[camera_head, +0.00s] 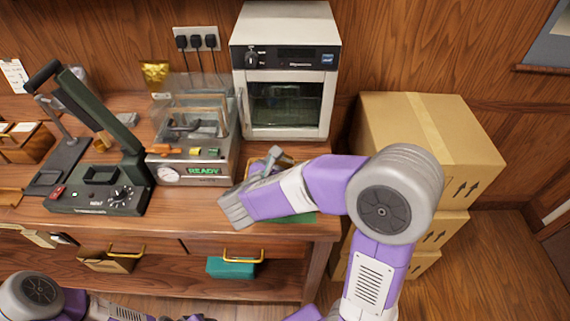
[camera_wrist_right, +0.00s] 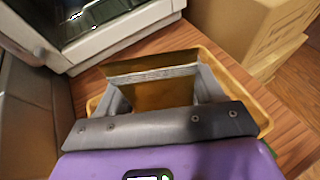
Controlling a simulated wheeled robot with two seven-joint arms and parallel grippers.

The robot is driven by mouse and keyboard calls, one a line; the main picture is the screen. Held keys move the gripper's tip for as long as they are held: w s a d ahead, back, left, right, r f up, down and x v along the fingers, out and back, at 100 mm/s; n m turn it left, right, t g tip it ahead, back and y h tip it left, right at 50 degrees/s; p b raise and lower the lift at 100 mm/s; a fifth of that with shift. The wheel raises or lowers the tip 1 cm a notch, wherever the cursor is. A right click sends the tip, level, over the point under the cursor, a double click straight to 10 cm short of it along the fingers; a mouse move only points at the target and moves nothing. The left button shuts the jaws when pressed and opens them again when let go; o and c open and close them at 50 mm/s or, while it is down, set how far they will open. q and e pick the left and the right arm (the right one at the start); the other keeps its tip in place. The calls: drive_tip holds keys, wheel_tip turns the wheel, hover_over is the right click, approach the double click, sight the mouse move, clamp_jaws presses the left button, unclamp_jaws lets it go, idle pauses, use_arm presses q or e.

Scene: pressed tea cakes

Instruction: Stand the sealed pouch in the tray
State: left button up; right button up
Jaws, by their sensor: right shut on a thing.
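The sealed pouch (camera_wrist_right: 150,92) is gold with a pale sealed band near its top. In the right wrist view it stands roughly upright between the two grey fingers of my right gripper (camera_wrist_right: 156,92), which is shut on it. The tray (camera_wrist_right: 263,112) has a yellow-brown rim, seen around and below the pouch. I cannot tell whether the pouch's bottom touches the tray floor. In the head view my right gripper (camera_head: 270,160) is over the right part of the bench, and my arm hides most of the tray and pouch. My left gripper is not visible.
A white oven (camera_head: 286,75) stands behind the tray. A sealing machine (camera_head: 190,172) with a lit READY display is to the left, with a dark lever press (camera_head: 98,198) beyond it. Another gold pouch (camera_head: 155,75) is behind the machine. Cardboard boxes (camera_head: 430,135) stand at the right.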

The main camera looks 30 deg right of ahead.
drive_tip(key=shift+f, duration=0.2)
drive_tip(key=o, duration=1.1)
drive_tip(key=shift+r, duration=0.15)
drive_tip(key=shift+r, duration=0.15)
drive_tip(key=p+v, duration=0.2)
drive_tip(key=v, duration=1)
drive_tip(key=shift+p, duration=0.35)
